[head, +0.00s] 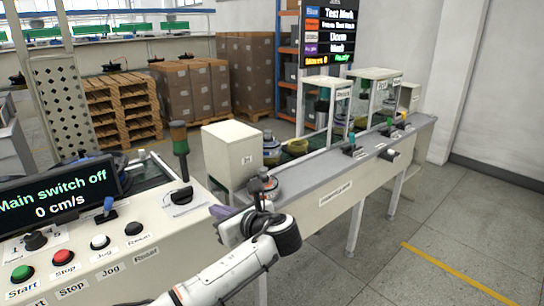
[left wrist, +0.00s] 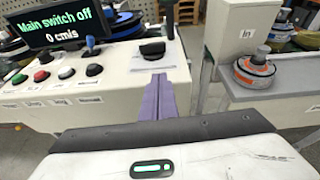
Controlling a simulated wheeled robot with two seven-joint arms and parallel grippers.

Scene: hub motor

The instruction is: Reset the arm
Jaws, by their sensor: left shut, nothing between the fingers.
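My left arm (head: 225,270) comes in from the bottom of the head view and reaches toward the gap between the control panel and the conveyor. My left gripper (head: 221,212) shows as a purple tip beside the panel's right edge. In the left wrist view its purple fingers (left wrist: 159,92) are together, with nothing between them. They point toward the black rotary switch (left wrist: 153,48) on the panel, apart from it as far as I can tell. The switch also shows in the head view (head: 182,196). My right gripper is not in view.
The control panel (head: 150,262) has several buttons and a display (head: 55,200) reading "Main switch off, 0 cm/s". The conveyor bench (head: 335,188) carries a hub part (left wrist: 254,66) near a white box (head: 231,152). Pallets (head: 124,108) and cartons stand behind. Floor at right is clear.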

